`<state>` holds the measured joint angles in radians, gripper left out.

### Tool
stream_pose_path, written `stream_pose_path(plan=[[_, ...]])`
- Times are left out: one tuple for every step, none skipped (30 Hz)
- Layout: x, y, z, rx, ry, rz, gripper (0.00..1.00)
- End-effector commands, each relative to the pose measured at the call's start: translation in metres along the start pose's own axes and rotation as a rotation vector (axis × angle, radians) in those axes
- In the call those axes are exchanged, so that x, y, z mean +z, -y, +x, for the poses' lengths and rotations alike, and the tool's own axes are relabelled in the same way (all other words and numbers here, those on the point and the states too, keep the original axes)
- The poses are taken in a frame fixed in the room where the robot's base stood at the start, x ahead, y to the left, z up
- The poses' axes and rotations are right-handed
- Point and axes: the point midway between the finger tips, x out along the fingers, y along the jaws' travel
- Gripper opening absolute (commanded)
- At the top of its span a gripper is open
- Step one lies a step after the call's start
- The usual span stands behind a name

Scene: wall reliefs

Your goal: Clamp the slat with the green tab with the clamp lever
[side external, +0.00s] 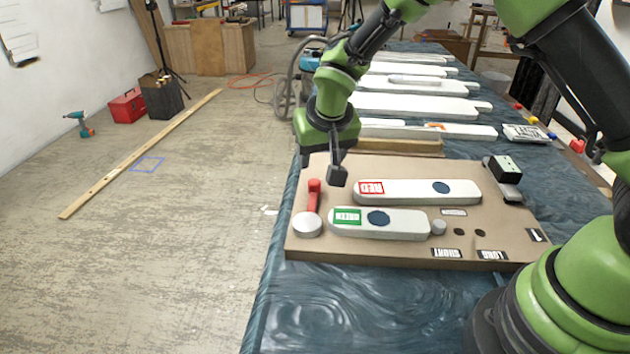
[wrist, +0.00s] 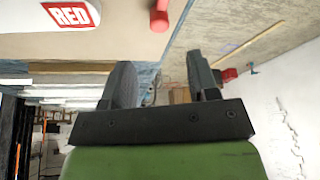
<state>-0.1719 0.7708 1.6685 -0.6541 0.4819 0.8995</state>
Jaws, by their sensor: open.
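The slat with the green tab (side external: 399,226) lies flat on the brown board (side external: 300,249), its tab at the left end and a dark round spot near its middle. The slat with the red tab (side external: 418,190) lies behind it; its red tab also shows in the wrist view (wrist: 71,15). The clamp lever (side external: 314,194) has a red handle and a round pale base (side external: 307,225), just left of the green tab. The red handle's end shows in the wrist view (wrist: 159,18). My gripper (side external: 337,176) is open and empty, above the board near the red tab and right of the handle.
A grey peg (side external: 438,227) touches or nearly touches the green slat's right end, beside two dark holes in the board. Several white slats (side external: 415,105) lie behind the board.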

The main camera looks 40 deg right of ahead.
Motion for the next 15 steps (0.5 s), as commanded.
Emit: stream_pose_path(plan=[[0.001,0.000,0.006,0.002,0.002,-0.001,0.54],[0.001,-0.001,0.010,0.002,0.003,0.000,0.54],[0.001,-0.001,0.016,0.002,0.004,0.001,0.54],[0.001,-0.001,0.021,0.002,0.004,0.001,0.54],[0.001,-0.001,0.027,0.002,0.005,0.001,0.54],[0.001,-0.001,0.035,0.002,0.004,0.001,0.54],[0.001,-0.001,0.041,0.002,0.005,0.001,0.54],[0.002,-0.001,0.047,0.002,0.006,0.000,0.54],[0.001,-0.001,0.054,0.001,0.005,0.001,0.54],[0.001,-0.001,0.059,0.000,0.004,0.002,0.54],[0.001,-0.001,0.064,0.001,0.005,0.002,0.54],[0.001,-0.001,0.070,0.001,0.005,0.001,0.54],[0.001,-0.001,0.075,0.000,0.004,0.001,0.54],[0.001,-0.001,0.078,0.000,0.004,0.001,0.54],[0.001,-0.001,0.083,-0.001,0.003,0.001,0.54]])
